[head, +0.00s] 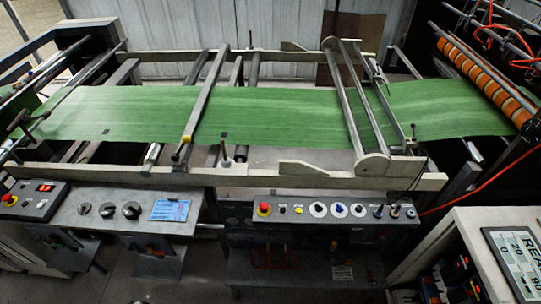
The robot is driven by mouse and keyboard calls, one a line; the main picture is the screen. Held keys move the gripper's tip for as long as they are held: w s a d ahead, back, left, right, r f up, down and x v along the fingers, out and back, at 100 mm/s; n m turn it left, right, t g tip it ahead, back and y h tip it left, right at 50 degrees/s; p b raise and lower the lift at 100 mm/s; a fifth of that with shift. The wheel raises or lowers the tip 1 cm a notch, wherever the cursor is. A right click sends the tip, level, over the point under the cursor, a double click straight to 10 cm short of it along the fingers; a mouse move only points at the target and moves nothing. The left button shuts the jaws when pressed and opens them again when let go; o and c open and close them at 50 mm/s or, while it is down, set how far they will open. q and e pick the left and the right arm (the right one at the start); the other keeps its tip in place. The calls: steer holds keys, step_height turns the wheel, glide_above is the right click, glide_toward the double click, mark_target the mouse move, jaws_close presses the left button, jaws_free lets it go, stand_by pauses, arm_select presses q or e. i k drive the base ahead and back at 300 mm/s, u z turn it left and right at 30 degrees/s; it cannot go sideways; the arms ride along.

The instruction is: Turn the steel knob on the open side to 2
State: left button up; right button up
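I cannot tell from this view which knob is on the open side. Neither of my grippers is in view.
A left control box (35,200) has a red display and red button. A longer panel (240,208) carries a red button (264,209) and several coloured controls. Green sheet (270,115) runs across the machine behind a pale rail (230,175). A white cabinet (465,235) stands at right.

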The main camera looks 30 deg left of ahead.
mark_target(227, 165)
steer(key=z, duration=0.2)
steer(key=i, duration=0.45)
steer(key=u, duration=2.2)
